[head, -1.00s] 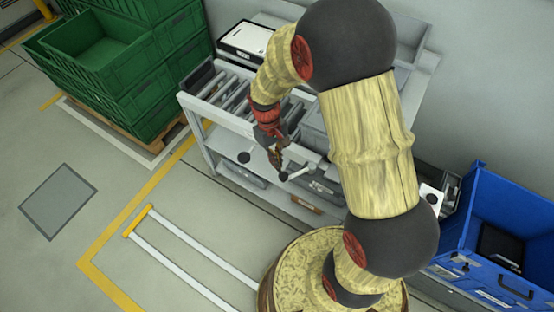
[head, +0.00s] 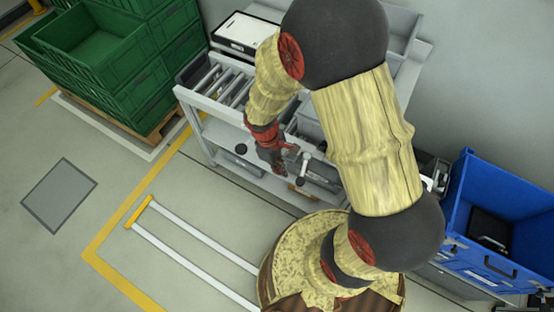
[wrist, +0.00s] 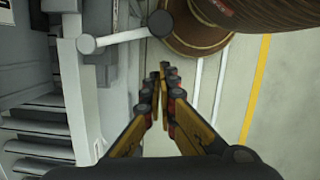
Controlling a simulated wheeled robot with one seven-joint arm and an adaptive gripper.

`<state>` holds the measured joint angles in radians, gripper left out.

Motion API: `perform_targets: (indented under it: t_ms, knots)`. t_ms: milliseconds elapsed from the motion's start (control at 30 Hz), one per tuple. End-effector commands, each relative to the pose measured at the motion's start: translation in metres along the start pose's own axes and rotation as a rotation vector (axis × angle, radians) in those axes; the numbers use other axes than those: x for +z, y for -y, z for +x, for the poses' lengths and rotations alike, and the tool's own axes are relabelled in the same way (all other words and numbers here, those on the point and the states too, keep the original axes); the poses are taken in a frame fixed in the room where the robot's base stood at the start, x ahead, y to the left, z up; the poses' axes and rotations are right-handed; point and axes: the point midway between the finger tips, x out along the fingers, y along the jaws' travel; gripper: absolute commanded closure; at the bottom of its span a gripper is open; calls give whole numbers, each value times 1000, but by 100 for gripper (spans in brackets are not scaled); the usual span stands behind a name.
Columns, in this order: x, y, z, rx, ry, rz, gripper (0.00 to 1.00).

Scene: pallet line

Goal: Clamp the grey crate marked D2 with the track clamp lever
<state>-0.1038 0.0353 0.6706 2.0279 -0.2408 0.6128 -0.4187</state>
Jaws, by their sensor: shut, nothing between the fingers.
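My gripper (wrist: 163,70) is shut and empty, just beside the knob; contact cannot be told. In the head view my gripper (head: 279,170) is left of the lever. A grey crate (head: 309,120) shows behind my arm on the track; its marking is hidden.
Rollers (head: 222,82) lie bare at the track's left, with a second dark knob (head: 241,149) on its front. Green crates (head: 95,45) are stacked at far left. A blue bin (head: 500,230) stands at right.

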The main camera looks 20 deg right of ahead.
Motion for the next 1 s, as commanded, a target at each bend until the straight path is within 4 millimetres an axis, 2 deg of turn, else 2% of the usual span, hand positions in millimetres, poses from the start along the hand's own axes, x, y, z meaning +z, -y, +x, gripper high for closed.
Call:
perform_targets:
  t_ms: [400,1000]
  knots:
    - [20,8,4,40,1,-169,100]
    - [21,9,5,45,0,-187,100]
